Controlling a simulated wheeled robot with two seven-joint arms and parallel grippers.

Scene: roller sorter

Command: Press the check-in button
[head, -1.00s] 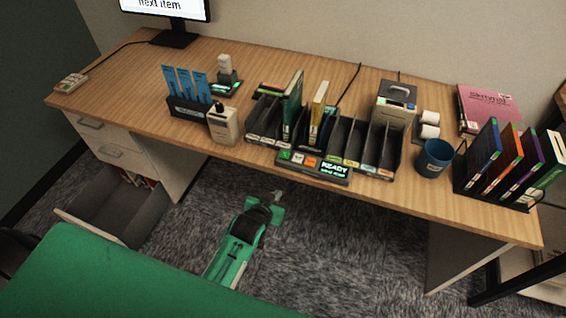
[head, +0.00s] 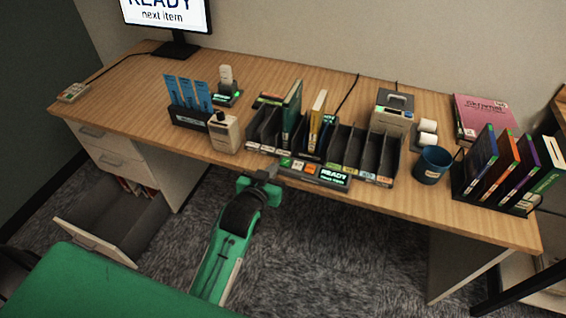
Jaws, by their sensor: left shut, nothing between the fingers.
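A dark control panel (head: 316,180) sits at the desk's front edge, below the sorter. It carries a green button (head: 286,162), a pale button with a red mark (head: 299,166), an orange button (head: 312,169) and a lit READY display (head: 334,176). The button labels are too small to read, so I cannot tell for sure which is check-in. My left gripper (head: 271,168) is shut and empty, at the front edge of the desk just left of the panel and close to the green button. Whether it touches the panel is unclear. My right gripper is not in view.
The black slotted sorter (head: 372,150) holds several books in its left part. A white bottle (head: 225,133) stands left of the gripper. A blue mug (head: 432,165) and a book rack (head: 500,200) are at the right. An open drawer (head: 100,243) juts out at the left.

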